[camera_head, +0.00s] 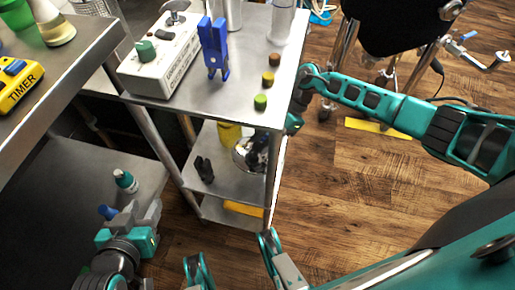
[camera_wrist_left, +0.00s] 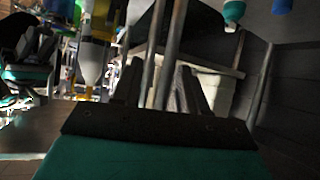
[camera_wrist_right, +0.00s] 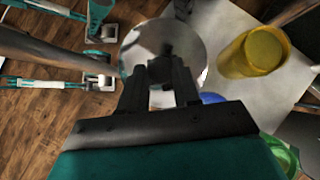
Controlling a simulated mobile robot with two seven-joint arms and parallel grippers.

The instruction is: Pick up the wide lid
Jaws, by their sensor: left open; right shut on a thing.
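The wide lid (camera_wrist_right: 190,45) is a round, shiny metal disc with a dark knob. In the head view the lid (camera_head: 241,157) shows at the lower shelf of the steel cart, partly hidden by the cart's edge. My right gripper (camera_wrist_right: 160,75) is shut on the lid's dark knob. In the head view its fingers are mostly hidden behind the cart's corner. I cannot tell whether the lid touches the shelf. My left gripper (camera_wrist_left: 158,88) is open with nothing clearly between its fingers. In the head view it (camera_head: 140,213) is low at the left, beside the cart.
A yellow cup (camera_wrist_right: 255,52) stands close to the lid. A black clip-like object (camera_head: 203,169) is on the same shelf. The cart's top (camera_head: 215,95) holds a white device (camera_head: 160,55), a blue clamp (camera_head: 213,48) and several small coloured caps.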

